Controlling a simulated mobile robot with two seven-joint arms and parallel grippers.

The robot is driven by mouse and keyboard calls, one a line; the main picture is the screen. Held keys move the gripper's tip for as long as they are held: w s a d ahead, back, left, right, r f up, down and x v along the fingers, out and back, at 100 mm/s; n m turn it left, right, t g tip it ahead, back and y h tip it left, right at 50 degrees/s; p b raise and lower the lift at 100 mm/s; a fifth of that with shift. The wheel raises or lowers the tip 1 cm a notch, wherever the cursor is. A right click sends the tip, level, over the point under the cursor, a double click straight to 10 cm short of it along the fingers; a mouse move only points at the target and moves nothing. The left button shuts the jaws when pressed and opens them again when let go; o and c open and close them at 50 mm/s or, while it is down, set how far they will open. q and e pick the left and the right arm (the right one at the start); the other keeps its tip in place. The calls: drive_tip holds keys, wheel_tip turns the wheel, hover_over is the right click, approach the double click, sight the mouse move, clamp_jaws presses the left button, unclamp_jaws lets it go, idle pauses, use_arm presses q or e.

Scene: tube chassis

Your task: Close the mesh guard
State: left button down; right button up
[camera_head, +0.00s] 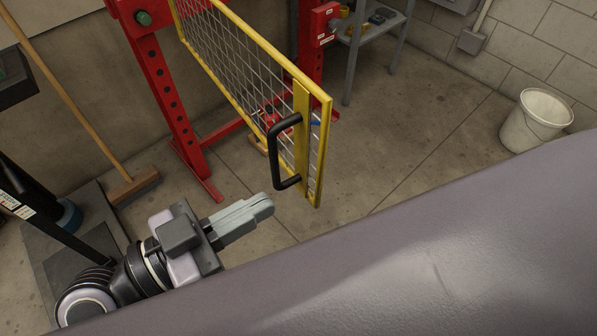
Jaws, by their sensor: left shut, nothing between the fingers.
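The mesh guard (247,74) is a yellow frame with wire mesh, hinged on a red press frame (163,95). It stands swung out from the red frame, its free edge toward me. A black bar handle (277,155) is on the guard's near end. My left gripper (268,203) is shut and empty, with its fingertips just below and left of the handle's lower end, apart from it as far as I can tell. My right gripper is not in view.
A broom (131,185) leans on the wall at the left. A white bucket (533,122) stands on the floor at the right. A grey shelf (372,30) is behind the red frame. A large grey surface covers the lower right. The floor right of the guard is clear.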

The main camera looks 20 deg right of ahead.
sight(318, 173)
use_arm(q)
drive_tip(key=shift+p+x, duration=0.8)
drive_tip(key=shift+x, duration=2.7)
drive_tip(key=shift+d, duration=0.25)
